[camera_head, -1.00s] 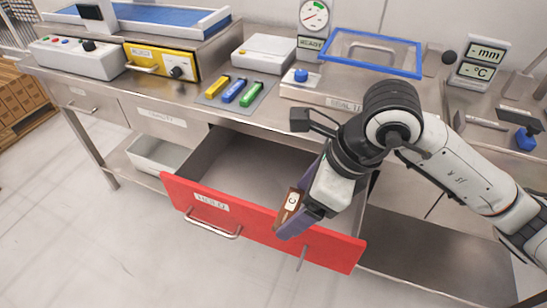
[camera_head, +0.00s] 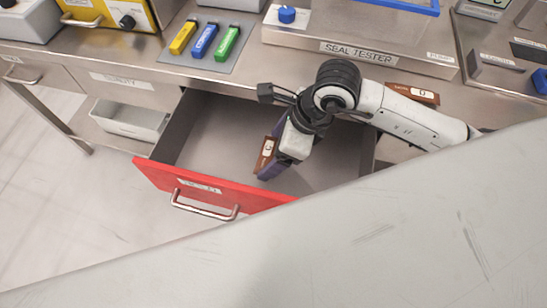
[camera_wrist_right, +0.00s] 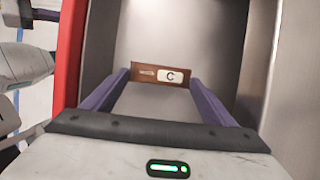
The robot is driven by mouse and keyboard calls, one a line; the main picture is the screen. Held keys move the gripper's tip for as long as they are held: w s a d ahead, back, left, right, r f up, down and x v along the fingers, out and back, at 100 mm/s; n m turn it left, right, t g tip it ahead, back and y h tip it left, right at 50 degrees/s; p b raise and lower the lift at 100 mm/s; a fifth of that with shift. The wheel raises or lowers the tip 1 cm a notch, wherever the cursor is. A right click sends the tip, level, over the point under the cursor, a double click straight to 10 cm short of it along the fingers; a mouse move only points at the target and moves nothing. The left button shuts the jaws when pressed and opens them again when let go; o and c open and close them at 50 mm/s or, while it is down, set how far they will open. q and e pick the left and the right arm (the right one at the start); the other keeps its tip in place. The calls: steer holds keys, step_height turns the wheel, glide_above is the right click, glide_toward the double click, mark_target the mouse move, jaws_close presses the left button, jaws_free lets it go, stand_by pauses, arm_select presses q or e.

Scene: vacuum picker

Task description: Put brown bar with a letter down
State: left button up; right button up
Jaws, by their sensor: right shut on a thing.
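A brown bar with a white label and the letter C (camera_head: 265,155) is held in my right gripper (camera_head: 268,160). It also shows in the wrist view (camera_wrist_right: 161,75), gripped crosswise between the two purple fingers. The gripper is shut on it, over the open drawer with the red front (camera_head: 215,187), close behind that front. I cannot tell whether the bar touches the drawer floor. A second brown bar with a letter label (camera_head: 414,94) lies on the steel worktop behind my right forearm.
The drawer floor (camera_head: 215,140) looks bare left of the gripper. Yellow, blue (camera_head: 204,40) and green blocks lie on a grey mat. The seal tester (camera_head: 360,50) stands behind. A large pale surface covers the lower right of the head view.

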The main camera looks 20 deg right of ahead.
steer(key=shift+w+f, duration=0.1)
steer(key=shift+f, duration=2.6)
steer(key=o, duration=1.1)
steer(key=shift+f, duration=0.1)
steer(key=v, duration=1.2)
